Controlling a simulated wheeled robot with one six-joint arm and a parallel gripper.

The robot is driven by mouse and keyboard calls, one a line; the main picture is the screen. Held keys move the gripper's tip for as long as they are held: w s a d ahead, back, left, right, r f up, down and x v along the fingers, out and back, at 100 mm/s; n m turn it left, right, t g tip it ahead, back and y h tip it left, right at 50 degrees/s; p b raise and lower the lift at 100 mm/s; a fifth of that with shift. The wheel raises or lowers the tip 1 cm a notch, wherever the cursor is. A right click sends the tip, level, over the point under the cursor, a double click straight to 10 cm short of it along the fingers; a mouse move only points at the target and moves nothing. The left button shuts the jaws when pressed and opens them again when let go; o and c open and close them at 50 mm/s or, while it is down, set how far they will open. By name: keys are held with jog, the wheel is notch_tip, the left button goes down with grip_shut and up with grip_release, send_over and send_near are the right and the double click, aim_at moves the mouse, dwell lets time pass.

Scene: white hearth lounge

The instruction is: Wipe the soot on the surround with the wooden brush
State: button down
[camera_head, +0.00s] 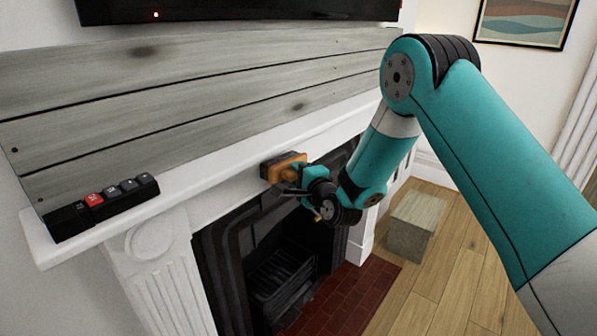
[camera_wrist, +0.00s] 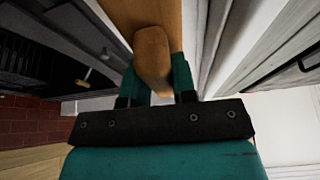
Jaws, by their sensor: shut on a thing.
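The wooden brush (camera_head: 284,167) is orange-brown with a dark bristle side, held up at the front of the white fireplace surround (camera_head: 229,195), just under the mantel edge. My gripper (camera_head: 300,178) is shut on its handle. In the wrist view the brush handle (camera_wrist: 153,55) stands between the teal fingers of my gripper (camera_wrist: 158,88). The bristles face the surround; I cannot tell whether they touch it. I see no soot clearly on the surround; the brush and my arm hide part of it.
A row of dark blocks with one red (camera_head: 95,200) lies on the left of the mantel shelf (camera_head: 190,178). The black fireplace (camera_head: 280,280) opens below. A wooden box (camera_head: 416,224) stands on the floor at right. A dark screen (camera_head: 240,10) hangs above.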

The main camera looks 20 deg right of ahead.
jog(key=s+d+b, duration=0.3)
jog(key=s+b, duration=0.2)
jog(key=b, duration=0.4)
jog(key=shift+d, duration=0.25)
jog(key=shift+w, duration=0.1)
jog(key=s+d+b, duration=0.1)
jog(key=b, duration=0.1)
jog(key=s+b, duration=0.1)
jog(key=shift+s+d+b, duration=0.25)
jog(key=shift+d+b, duration=0.1)
jog(key=shift+d, duration=0.05)
